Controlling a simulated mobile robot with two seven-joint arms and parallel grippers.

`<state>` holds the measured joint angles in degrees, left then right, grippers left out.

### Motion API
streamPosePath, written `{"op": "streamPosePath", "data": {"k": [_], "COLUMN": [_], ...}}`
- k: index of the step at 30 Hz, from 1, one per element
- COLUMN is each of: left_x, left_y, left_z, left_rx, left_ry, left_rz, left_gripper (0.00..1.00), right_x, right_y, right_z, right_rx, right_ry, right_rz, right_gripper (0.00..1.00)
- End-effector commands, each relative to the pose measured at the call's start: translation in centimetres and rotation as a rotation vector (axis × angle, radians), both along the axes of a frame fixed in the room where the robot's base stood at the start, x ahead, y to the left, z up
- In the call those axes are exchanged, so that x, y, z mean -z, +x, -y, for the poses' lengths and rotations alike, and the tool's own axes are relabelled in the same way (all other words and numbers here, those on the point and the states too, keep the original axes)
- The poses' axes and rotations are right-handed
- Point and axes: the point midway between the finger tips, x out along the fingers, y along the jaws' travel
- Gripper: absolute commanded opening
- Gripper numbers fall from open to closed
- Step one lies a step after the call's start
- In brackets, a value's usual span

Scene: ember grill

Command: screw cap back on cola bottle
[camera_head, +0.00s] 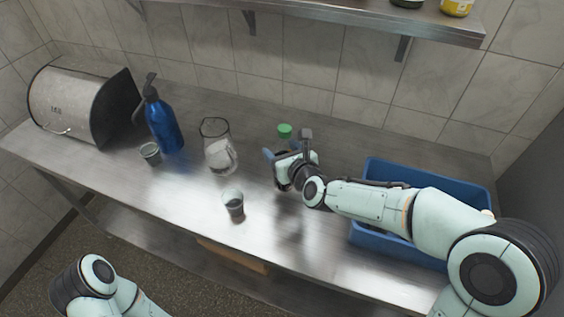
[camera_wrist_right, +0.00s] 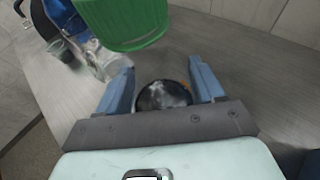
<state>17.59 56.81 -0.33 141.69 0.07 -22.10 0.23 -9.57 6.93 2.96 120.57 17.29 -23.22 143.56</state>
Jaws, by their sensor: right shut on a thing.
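The green cap (camera_head: 285,130) shows just above and behind my right gripper (camera_head: 280,157) in the head view. In the right wrist view the cap (camera_wrist_right: 124,20) is large and close, at the top. A round, dark, glossy shape (camera_wrist_right: 164,95) lies between the two blue fingers of my right gripper (camera_wrist_right: 163,88); it looks like the cola bottle, mostly hidden by the gripper in the head view. My right gripper is shut on it. Whether the cap sits tight on the neck cannot be told. My left arm shows at bottom left; its gripper is out of view.
A glass jar (camera_head: 219,150), a small cup (camera_head: 233,203), another cup (camera_head: 150,153) and a blue spray bottle (camera_head: 163,125) stand left of my right gripper. A blue crate (camera_head: 375,170) stands right, under my arm. The steel counter (camera_head: 180,205) has free room in front.

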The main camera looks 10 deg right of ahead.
Motion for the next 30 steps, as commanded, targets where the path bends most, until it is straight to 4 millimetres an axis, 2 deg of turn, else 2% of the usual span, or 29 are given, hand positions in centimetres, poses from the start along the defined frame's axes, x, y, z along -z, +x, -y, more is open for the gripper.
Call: {"op": "streamPosePath", "data": {"k": [6,9,24,25,27,30], "left_x": [0.6,0.7,1.3,1.3,1.2,1.2], "left_y": [-0.4,-0.5,-0.8,-0.8,-0.7,-0.7], "left_z": [0.0,0.0,0.0,0.0,0.0,0.0], "left_rx": [0.0,0.0,0.0,0.0,0.0,0.0], "left_ry": [0.001,0.0,0.0,0.0,0.0,0.0], "left_rz": [-0.005,-0.006,-0.009,-0.009,-0.009,-0.009], "left_gripper": [0.62,0.62,0.62,0.62,0.62,0.62], "right_x": [3.1,4.0,4.5,4.6,4.5,4.5], "right_y": [0.0,0.0,0.0,-0.1,0.0,0.0], "right_z": [0.0,0.0,0.0,0.0,0.0,0.0], "right_rx": [0.0,0.0,-0.001,-0.001,-0.001,-0.001], "right_ry": [-0.002,0.0,0.002,0.001,0.001,0.001], "right_rz": [-0.004,-0.001,0.002,-0.002,-0.001,-0.001], "right_gripper": [0.0,0.0,0.0,0.74,0.93,0.93]}}
